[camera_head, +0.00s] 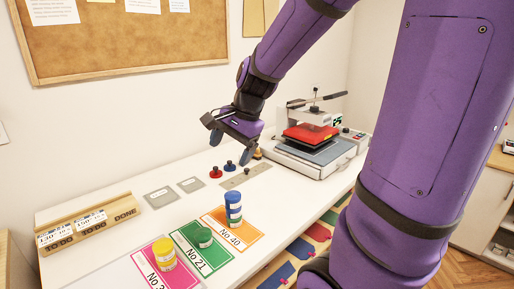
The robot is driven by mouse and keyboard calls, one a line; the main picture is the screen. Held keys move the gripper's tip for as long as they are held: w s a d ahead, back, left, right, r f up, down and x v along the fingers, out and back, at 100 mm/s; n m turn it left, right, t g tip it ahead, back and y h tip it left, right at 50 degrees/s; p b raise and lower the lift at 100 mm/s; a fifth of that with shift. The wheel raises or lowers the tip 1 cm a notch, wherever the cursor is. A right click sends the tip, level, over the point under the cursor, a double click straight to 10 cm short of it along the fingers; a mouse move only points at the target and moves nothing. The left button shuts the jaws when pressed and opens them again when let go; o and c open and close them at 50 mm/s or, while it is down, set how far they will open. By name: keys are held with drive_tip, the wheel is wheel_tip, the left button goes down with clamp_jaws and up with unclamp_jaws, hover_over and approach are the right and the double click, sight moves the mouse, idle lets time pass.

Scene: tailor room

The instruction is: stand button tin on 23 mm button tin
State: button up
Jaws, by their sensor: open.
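The blue shape has a pale band and may be two tins stacked; I cannot tell. The labels are too small to read, so I cannot tell which tin is the 23 mm one. My gripper (232,147) is open and empty, pointing down above the table, behind the tins and clear of them.
A heat press (317,148) stands at the back right. A wooden card rack (88,229) is at the left. A corkboard (120,45) hangs behind.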

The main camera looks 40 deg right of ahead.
drive_tip(key=s+a+r+n+t+h, duration=0.1)
drive_tip(key=s+a+r+n, duration=0.1)
drive_tip(key=s+n, duration=0.5)
drive_tip(key=s+a+r+n+h, duration=0.1)
drive_tip(key=s+a+r+n, duration=0.2)
drive_tip(key=s+r+n, duration=0.2)
drive_tip(key=s+n, duration=0.2)
drive_tip(key=s, duration=0.1)
drive_tip(key=shift+s+a+t+h, duration=0.3)
drive_tip(key=shift+s+t, duration=0.05)
drive_tip(key=shift+t, duration=0.05)
